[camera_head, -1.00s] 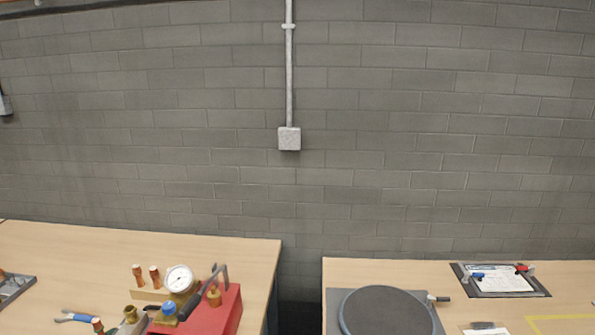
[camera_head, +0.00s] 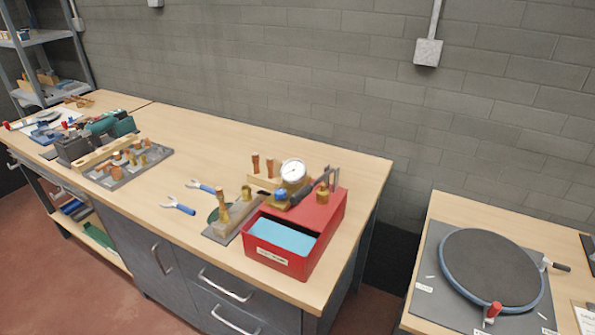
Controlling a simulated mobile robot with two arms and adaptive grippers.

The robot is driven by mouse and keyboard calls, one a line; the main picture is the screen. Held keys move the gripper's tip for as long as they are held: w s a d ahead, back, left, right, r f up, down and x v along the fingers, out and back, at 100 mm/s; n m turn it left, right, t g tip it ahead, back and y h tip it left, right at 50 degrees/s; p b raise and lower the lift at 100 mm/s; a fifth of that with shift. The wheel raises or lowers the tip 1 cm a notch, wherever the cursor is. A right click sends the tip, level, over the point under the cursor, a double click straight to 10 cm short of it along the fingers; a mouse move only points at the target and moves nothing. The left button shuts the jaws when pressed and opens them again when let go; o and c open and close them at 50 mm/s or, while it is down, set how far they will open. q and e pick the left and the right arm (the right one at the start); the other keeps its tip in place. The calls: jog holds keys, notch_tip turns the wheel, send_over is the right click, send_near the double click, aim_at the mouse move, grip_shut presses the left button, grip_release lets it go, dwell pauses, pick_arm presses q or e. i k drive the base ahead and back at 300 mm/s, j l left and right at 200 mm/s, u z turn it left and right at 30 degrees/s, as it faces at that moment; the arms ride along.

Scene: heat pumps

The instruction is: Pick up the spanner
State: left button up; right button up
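Two blue-handled spanners lie on the left workbench in the head view. The nearer spanner (camera_head: 179,206) lies left of a grey plate with brass fittings (camera_head: 232,215). The farther spanner (camera_head: 203,187) lies just behind it, and its right end is close to a copper piece on that plate. Neither of my grippers is in view.
A red box (camera_head: 300,258) with a pressure gauge (camera_head: 292,172) behind it stands right of the spanners. A grey tray of fittings (camera_head: 132,170) lies to the left. A gap separates this bench from one with a round turntable (camera_head: 491,266).

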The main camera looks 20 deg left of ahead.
aim_at(206, 188)
jog(key=i+j+u, duration=0.2)
jog(key=j, duration=0.35)
jog(key=i+j+u, duration=0.25)
jog(key=j, duration=0.3)
jog(key=i+j+u, duration=0.2)
jog(key=i+j, duration=0.15)
jog(key=j, duration=0.15)
jog(key=i+j+u, duration=0.2)
jog(key=i+j, duration=0.15)
